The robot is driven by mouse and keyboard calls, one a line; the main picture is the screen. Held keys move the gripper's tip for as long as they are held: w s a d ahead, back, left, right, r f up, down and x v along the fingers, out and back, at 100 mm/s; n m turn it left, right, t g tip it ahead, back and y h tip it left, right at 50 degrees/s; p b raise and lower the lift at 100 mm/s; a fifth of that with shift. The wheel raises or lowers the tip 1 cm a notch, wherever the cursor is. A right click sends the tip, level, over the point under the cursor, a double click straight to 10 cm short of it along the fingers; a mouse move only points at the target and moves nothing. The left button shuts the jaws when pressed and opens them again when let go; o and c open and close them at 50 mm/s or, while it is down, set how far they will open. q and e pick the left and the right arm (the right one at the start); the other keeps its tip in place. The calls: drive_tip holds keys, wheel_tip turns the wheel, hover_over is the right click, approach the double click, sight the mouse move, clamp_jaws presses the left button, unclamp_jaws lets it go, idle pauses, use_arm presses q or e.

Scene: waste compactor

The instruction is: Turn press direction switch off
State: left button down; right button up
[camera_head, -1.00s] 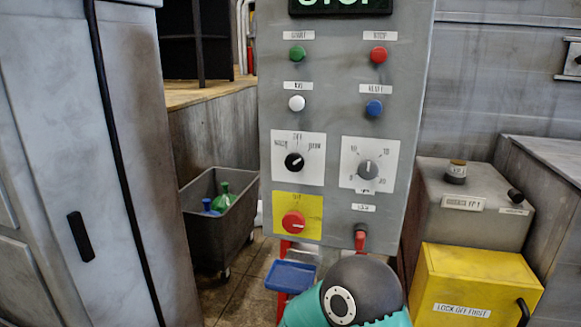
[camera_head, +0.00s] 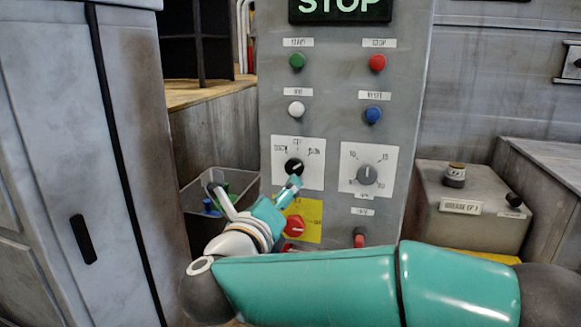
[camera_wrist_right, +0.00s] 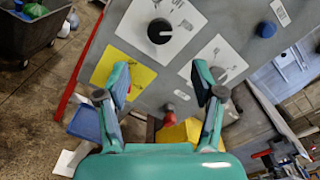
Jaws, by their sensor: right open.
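The press direction switch is a black knob (camera_head: 294,166) on a white plate marked OFF at the top, on the grey control panel (camera_head: 330,140). Its white pointer line leans to the upper right, towards the right-hand label. In the right wrist view the knob (camera_wrist_right: 160,31) sits above and beyond the fingertips. My right gripper (camera_head: 254,188) is open and empty, just below and left of the switch, apart from the knob as far as I can tell. In the wrist view the right gripper (camera_wrist_right: 160,86) has its fingers wide apart. My left gripper is out of view.
A grey dial (camera_head: 368,174) is right of the switch. A red knob (camera_head: 294,227) on a yellow plate (camera_head: 313,214) is below it, partly behind my gripper. Green, red, white and blue buttons are above. A grey bin (camera_head: 196,222) stands left of the panel.

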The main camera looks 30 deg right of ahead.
sight(294, 170)
drive_tip(key=p+x, duration=0.3)
drive_tip(key=x, duration=0.8)
drive_tip(key=shift+w+d, duration=0.1)
drive_tip(key=shift+c, duration=0.3)
drive_tip(key=c, duration=1)
drive_tip(key=shift+a+f, duration=0.1)
drive_tip(key=shift+a, duration=0.1)
drive_tip(key=shift+c, duration=0.3)
drive_tip(key=shift+d, duration=0.1)
